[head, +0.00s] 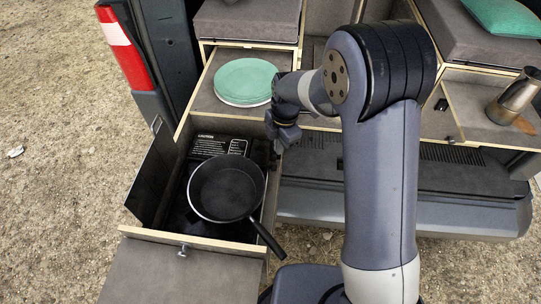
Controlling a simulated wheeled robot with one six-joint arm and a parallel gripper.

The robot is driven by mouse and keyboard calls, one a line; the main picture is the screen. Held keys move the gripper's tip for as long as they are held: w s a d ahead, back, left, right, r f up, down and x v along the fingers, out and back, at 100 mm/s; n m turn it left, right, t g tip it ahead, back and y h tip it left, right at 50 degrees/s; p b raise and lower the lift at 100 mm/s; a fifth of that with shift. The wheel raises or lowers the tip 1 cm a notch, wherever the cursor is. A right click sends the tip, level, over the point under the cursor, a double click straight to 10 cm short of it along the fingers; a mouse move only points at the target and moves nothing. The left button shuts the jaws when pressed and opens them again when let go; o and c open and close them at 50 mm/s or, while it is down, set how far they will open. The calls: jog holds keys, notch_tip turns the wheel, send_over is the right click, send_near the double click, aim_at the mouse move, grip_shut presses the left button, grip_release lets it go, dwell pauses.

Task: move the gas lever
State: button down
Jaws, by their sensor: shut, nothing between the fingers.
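The stove (178,215) is a dark unit inside the pulled-out wooden drawer, with a label plate (220,146) at its back. A black frying pan (227,188) sits on it, with its handle pointing down to the right across the drawer's edge. My gripper (281,136) is shut and empty at the drawer's back right corner, right of the label plate. The gripper is small and dark here, so I cannot tell whether it touches anything. I cannot make out the gas lever; the pan, the drawer wall or my arm may hide it.
Green-topped plates (246,80) lie on the shelf behind the drawer. A metal moka pot (513,96) stands at the far right. A red-and-white marker (121,47) is on the van's left edge. A small metal latch (183,251) sits on the drawer front. My arm covers the middle right.

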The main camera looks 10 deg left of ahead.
aim_at(276, 166)
dwell(0.4)
jog(key=shift+s+a+f+b, duration=0.2)
jog(key=shift+f+b, duration=0.75)
jog(key=shift+f, duration=0.8)
jog(key=shift+s+a+f+b, duration=0.15)
jog(key=shift+f+b, duration=0.75)
jog(key=shift+f, duration=0.85)
jog(key=shift+d, duration=0.1)
notch_tip(276, 166, down, 2)
jog(key=shift+f+b, duration=0.1)
jog(key=shift+b, duration=0.9)
jog(key=shift+r, duration=0.2)
jog(key=shift+w+d+r, duration=0.25)
jog(key=shift+w+d, duration=0.3)
jog(key=shift+w+d+r, duration=0.25)
jog(key=shift+w+d, duration=0.25)
jog(key=shift+d, duration=0.05)
